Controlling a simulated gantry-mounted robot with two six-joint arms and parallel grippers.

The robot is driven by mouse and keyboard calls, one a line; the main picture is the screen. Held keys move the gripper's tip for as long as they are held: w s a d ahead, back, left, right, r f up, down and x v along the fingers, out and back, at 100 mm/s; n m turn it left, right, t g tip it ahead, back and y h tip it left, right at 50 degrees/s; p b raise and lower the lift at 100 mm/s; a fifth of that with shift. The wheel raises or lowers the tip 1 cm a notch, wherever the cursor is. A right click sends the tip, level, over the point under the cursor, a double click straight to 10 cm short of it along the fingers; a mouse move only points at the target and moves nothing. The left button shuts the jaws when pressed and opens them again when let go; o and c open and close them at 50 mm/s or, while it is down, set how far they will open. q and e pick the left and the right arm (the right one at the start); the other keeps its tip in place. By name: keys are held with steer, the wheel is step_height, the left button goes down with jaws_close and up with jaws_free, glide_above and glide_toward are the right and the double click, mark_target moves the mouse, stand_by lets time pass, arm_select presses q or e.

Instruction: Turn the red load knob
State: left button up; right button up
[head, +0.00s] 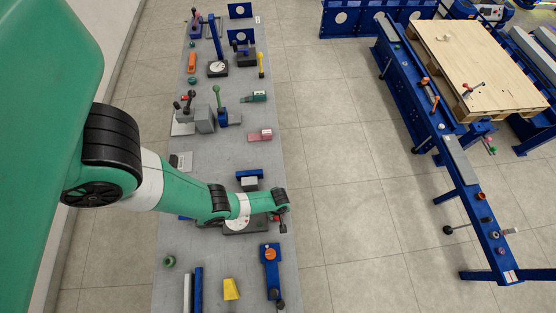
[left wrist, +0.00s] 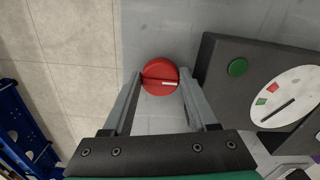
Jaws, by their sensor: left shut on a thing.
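The red load knob (left wrist: 160,76) is a round red disc with a white pointer mark, seen from above in the left wrist view. The mark points right in that view. My left gripper (left wrist: 161,82) has one finger on each side of the knob and is shut on it. In the head view my left arm comes in from the left, and its gripper (head: 280,217) is at the right edge of the grey bench; the knob is mostly hidden there. A dark gauge box (left wrist: 218,58) with a white dial (left wrist: 285,97), black needle and green button is beside the knob. My right gripper is not in view.
The grey bench (head: 215,275) holds a blue fixture with an orange knob (head: 270,256), a yellow block (head: 231,289) and several levers farther back. Open tiled floor (head: 345,180) separates it from a blue lift frame (head: 465,175) with a wooden pallet (head: 480,65).

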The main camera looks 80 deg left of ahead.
arm_select(q)
steer(key=shift+m, duration=0.4)
steer(key=shift+c, duration=0.2)
steer(key=m, duration=0.3)
steer(key=shift+s, duration=0.1)
steer(key=m, duration=0.3)
steer(key=shift+m, duration=0.3)
steer(key=m, duration=0.3)
steer(key=shift+s, duration=0.1)
steer(key=m, duration=1.1)
steer(key=shift+a, duration=0.2)
steer(key=m, duration=0.4)
steer(key=shift+a+m, duration=0.1)
steer(key=shift+m, duration=2)
